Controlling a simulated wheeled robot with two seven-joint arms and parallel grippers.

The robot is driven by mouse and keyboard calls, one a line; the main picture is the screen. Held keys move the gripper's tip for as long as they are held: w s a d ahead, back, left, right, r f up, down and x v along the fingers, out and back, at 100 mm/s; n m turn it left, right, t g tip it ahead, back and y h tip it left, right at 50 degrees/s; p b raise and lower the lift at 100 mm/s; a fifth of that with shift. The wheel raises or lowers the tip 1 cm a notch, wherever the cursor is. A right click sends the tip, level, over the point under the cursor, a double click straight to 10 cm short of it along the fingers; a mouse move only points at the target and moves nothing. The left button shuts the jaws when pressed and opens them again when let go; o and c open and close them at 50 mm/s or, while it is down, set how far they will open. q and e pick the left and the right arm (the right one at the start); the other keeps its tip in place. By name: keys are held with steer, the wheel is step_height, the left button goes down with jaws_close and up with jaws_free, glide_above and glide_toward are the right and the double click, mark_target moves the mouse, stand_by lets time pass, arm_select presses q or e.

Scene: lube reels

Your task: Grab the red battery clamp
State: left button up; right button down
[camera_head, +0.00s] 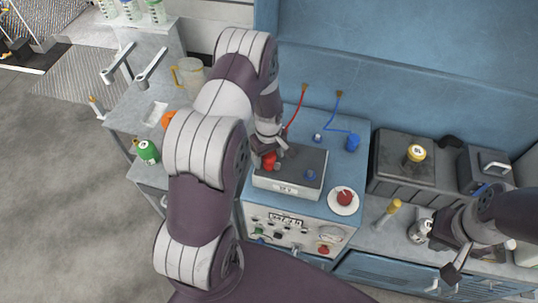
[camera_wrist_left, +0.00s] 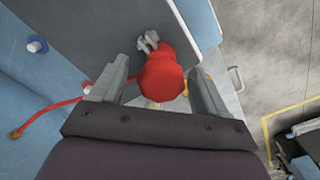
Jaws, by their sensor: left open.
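The red battery clamp (camera_wrist_left: 162,76) shows in the left wrist view, with its grey metal jaws pointing away and a red cable running off to the left. In the head view the red clamp (camera_head: 269,161) is at the left part of the grey battery top (camera_head: 297,181), partly hidden by my arm. My left gripper (camera_wrist_left: 160,78) is open, with one finger on each side of the clamp's red body. Whether the fingers touch it I cannot tell. My right gripper (camera_head: 450,258) is over the right bench; its finger spacing is unclear.
A grey toolbox (camera_head: 404,165) stands farther right. A green can (camera_head: 147,151) and a jug (camera_head: 188,75) are on the left cart.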

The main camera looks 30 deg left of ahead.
arm_select(q)
steer(key=shift+s, duration=0.1)
steer(key=c, duration=1.1)
steer(key=shift+r, duration=0.15)
